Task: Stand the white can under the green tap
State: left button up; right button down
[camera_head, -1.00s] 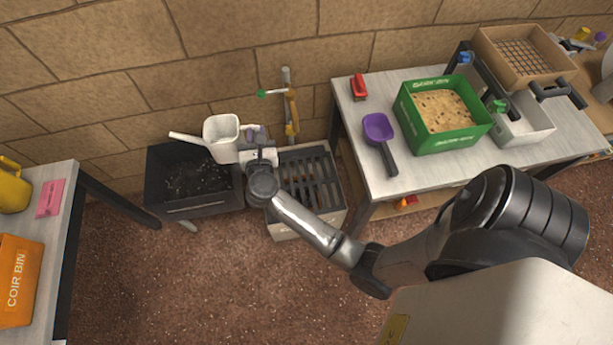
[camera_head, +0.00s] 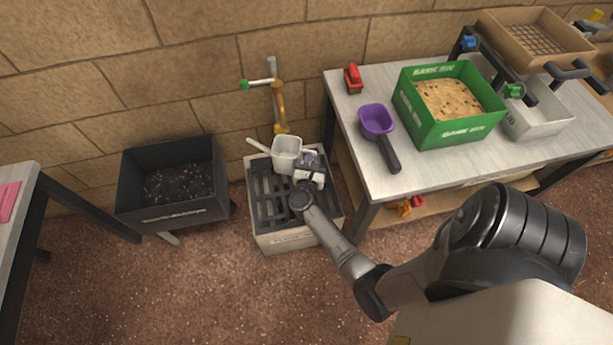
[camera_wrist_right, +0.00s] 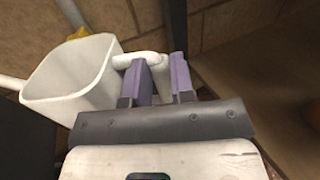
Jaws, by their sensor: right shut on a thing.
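The white can (camera_head: 287,153) with a long spout is over the slatted grey sink box (camera_head: 268,205), close to the wall. It also shows upright in the right wrist view (camera_wrist_right: 75,80). My right gripper (camera_head: 308,162) is shut on the can's handle, with its purple fingers (camera_wrist_right: 160,78) around the white loop. The green tap (camera_head: 245,85), a brass fitting with a green-ended lever on a wall pipe, is above and just behind the can. I cannot tell if the can's base touches the slats. My left gripper is not in view.
A black bin of dark soil (camera_head: 175,185) stands left of the sink. A bench (camera_head: 350,125) on the right holds a purple scoop (camera_head: 377,122), a green bin (camera_head: 450,135) and a red object (camera_head: 353,78). Another table (camera_head: 20,200) is at far left.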

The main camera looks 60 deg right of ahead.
notch_tip(320, 180, down, 8)
jog(key=b, duration=0.4)
jog(key=shift+w+r, duration=0.1)
jog(key=shift+r, duration=0.1)
jog(key=shift+f+b, duration=0.35)
jog(key=shift+b, duration=0.1)
jog(key=shift+f, duration=0.2)
jog(key=c, duration=1)
grip_release()
jog(key=shift+r, duration=0.15)
